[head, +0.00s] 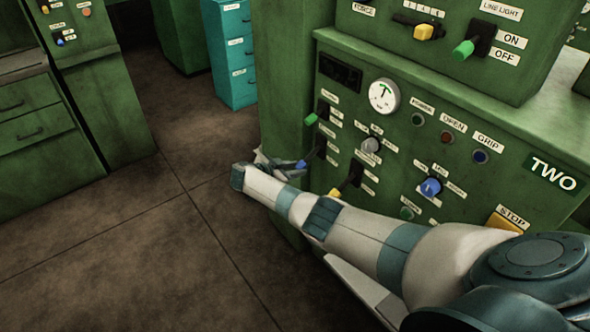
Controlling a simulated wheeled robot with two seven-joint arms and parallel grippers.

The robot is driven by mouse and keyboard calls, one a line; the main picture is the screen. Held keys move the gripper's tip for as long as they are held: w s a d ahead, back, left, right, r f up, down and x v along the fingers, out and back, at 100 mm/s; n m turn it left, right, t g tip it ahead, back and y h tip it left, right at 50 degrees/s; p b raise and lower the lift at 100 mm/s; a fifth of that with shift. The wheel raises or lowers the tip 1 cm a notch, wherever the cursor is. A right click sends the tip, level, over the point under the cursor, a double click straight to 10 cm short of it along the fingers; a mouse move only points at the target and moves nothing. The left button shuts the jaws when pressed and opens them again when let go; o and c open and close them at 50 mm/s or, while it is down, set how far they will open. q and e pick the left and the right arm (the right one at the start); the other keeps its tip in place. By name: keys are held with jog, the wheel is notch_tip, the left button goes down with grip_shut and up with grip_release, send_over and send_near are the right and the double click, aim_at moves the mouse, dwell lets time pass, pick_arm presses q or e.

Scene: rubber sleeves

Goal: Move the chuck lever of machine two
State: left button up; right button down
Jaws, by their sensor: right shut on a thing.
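Machine two is the green cabinet with the "TWO" plate (554,174) on the right. A blue-tipped lever (301,164) sticks out near the left edge of its front panel, between a green-tipped lever (311,119) above and a yellow-tipped lever (335,193) below. The small labels beside them are too blurred to read, so I cannot tell which is marked chuck. My right gripper (292,166) reaches across from the right and is shut on the blue-tipped lever. My own wrist hides part of the fingers. My left gripper is not in view.
The panel also has a round gauge (384,96), a grey knob (370,145), a blue knob (431,187) and a yellow stop button (505,221). A line light lever (465,48) sits on the upper box. A teal drawer cabinet (235,60) stands behind. The floor at left is clear.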

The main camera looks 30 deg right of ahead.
jog(key=c, duration=1.4)
grip_release()
jog(key=shift+d, duration=0.25)
jog(key=shift+a, duration=0.1)
pick_arm(q)
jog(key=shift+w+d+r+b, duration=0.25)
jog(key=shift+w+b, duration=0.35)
jog(key=shift+b, duration=0.05)
pick_arm(e)
jog(key=v, duration=1.7)
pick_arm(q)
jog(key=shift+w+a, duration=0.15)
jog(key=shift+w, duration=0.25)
pick_arm(e)
jog(key=shift+a, duration=0.1)
